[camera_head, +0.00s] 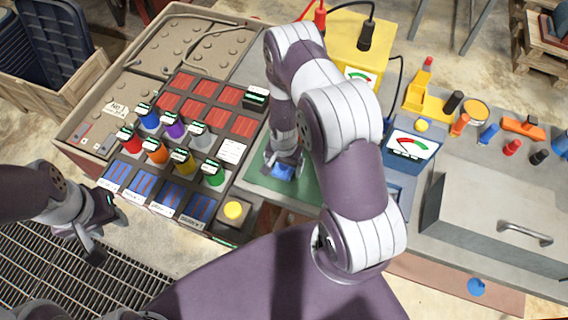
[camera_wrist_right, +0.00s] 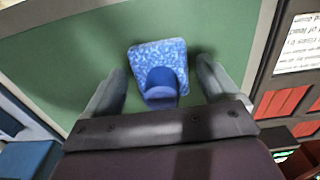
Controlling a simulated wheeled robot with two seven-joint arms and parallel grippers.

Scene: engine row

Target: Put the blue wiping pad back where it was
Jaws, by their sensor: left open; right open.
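The blue wiping pad (camera_wrist_right: 158,62) lies on the green mat (camera_wrist_right: 50,62) in the right wrist view, with a round blue knob standing on it. My right gripper (camera_wrist_right: 160,85) is open, with one finger on each side of the pad's knob and a visible gap to both. In the head view the pad (camera_head: 283,172) shows as a small blue patch under my right gripper (camera_head: 283,160), on the green mat (camera_head: 262,178). My left gripper (camera_head: 98,228) is open and empty at the left, above the floor grating.
Several coloured cylinders, among them a green one (camera_head: 213,173), stand on the panel left of the mat. A blue gauge (camera_head: 411,148) and a grey box (camera_head: 490,215) stand on the right.

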